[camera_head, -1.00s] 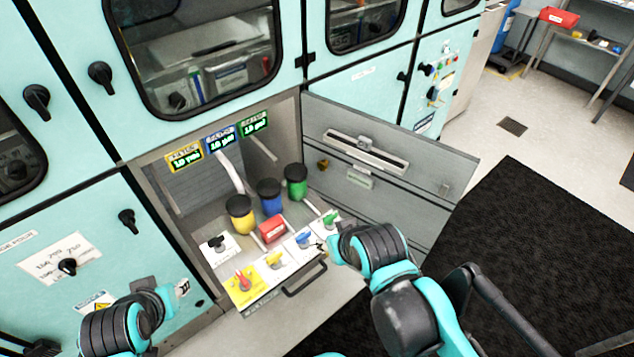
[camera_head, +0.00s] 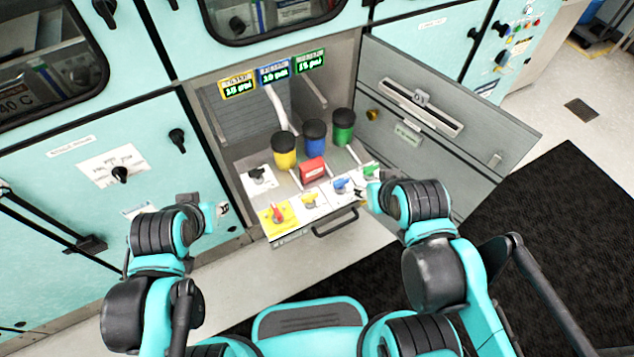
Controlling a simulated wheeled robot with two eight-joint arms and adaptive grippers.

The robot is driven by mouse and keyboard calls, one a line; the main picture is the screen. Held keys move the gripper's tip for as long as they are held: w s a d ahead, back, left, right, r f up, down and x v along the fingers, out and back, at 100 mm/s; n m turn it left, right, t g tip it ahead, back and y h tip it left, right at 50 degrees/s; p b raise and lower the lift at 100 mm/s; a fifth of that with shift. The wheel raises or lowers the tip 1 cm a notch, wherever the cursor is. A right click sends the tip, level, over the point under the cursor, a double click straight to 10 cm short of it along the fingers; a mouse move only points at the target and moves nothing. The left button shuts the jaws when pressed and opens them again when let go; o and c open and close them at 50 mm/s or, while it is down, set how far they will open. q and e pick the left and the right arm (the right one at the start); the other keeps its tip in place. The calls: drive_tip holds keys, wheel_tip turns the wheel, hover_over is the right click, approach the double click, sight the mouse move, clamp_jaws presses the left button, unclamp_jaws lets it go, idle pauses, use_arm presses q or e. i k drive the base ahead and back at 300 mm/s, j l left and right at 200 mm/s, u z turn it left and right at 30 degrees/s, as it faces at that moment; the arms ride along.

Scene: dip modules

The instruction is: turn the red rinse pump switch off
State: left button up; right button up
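The red switch (camera_head: 277,213) sits on the yellow plate at the left front of the pulled-out panel. Beside it on the panel are a yellow switch (camera_head: 309,199), a blue switch (camera_head: 341,185) and a green switch (camera_head: 369,172). My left gripper (camera_head: 222,209) is to the left of the red switch, apart from it. My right gripper (camera_head: 366,190) is at the right end of the panel, close to the blue and green switches. Both grippers are small here and their fingers are hard to make out.
Yellow, blue and green canisters (camera_head: 315,133) and a red box (camera_head: 312,170) stand behind the switches. A black knob (camera_head: 257,176) is on a white plate at left. The panel's front handle (camera_head: 334,222) sticks out. An open grey door (camera_head: 430,120) bounds the right side.

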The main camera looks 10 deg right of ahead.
sight(277, 215)
drive_tip(key=k+l+u, duration=0.15)
drive_tip(key=k+l, duration=0.75)
